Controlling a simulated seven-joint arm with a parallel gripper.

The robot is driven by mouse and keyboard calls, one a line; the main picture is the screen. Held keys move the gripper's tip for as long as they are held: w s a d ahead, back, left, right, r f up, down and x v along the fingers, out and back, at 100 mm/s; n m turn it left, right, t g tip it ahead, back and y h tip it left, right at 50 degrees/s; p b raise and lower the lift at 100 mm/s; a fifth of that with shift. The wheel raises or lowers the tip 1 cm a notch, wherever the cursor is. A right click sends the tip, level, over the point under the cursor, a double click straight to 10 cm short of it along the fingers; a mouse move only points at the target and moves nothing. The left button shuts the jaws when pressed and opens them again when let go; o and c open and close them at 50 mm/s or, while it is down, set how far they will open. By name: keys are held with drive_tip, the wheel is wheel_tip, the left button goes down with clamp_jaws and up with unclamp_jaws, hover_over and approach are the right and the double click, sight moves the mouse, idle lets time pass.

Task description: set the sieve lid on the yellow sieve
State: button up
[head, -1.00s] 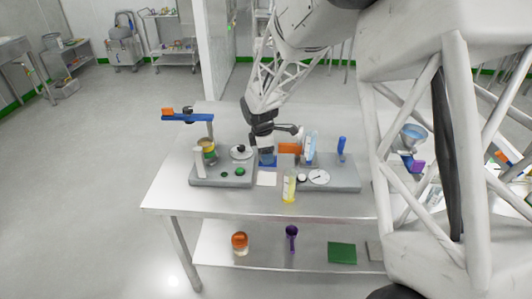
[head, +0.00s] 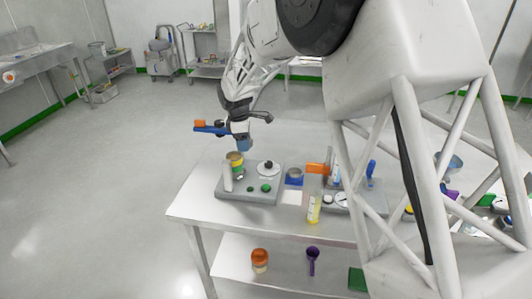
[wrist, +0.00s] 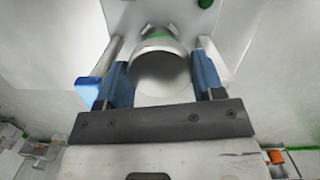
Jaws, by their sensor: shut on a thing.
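My gripper (head: 241,146) is shut on a round grey metal piece (wrist: 160,78), which I take to be the sieve lid. In the wrist view it sits between the two blue fingers, with a green band at its far edge. I cannot tell whether the band belongs to it. In the head view the fingers hide most of the held piece.
The grey base (head: 248,193) carries a black-knobbed disc (head: 268,168) and green buttons. A blue holder with a grey ring (head: 295,176), an orange block (head: 317,168) and a yellow bottle (head: 314,208) stand to the right. A blue bar (head: 211,128) with an orange end is close beside my gripper.

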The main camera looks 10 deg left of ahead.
drive_tip(key=a, duration=0.1)
drive_tip(key=a+r, duration=0.1)
drive_tip(key=a, duration=0.2)
drive_tip(key=shift+w+a+r, duration=0.15)
drive_tip(key=shift+a+r, duration=0.05)
drive_tip(key=shift+r, duration=0.2)
drive_tip(key=shift+f, duration=0.2)
drive_tip(key=shift+f, duration=2.3)
drive_tip(key=shift+f, duration=0.95)
idle(1.5)
drive_tip(key=o, duration=1.2)
drive_tip(key=shift+r, duration=0.25)
